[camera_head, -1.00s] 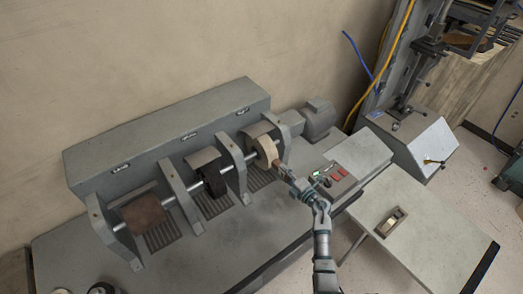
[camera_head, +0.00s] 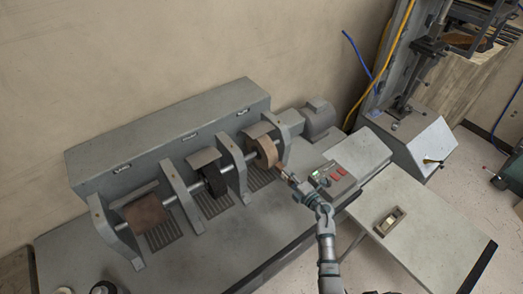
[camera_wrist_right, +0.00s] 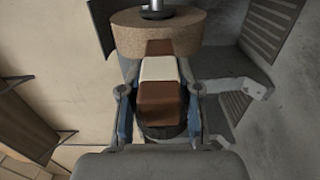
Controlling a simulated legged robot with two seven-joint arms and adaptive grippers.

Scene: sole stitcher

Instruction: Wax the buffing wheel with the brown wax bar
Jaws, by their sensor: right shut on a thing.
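The buffing wheel (camera_head: 265,152) is the tan disc at the right end of the machine's shaft. It also shows at the top of the right wrist view (camera_wrist_right: 190,38). My right gripper (camera_head: 285,174) is just to its lower right, shut on the brown wax bar (camera_wrist_right: 158,102). The bar has a cream band around its middle, and its far end points at the wheel's rim. In the wrist view the bar's end overlaps the wheel; I cannot tell whether they touch. My left gripper is not in view.
A dark brush wheel (camera_head: 212,179) and a brown roller (camera_head: 145,214) sit further left on the shaft, between grey brackets. A control box (camera_head: 334,180) with red and green buttons stands right of my gripper. A grey side table (camera_head: 430,232) holds a small object.

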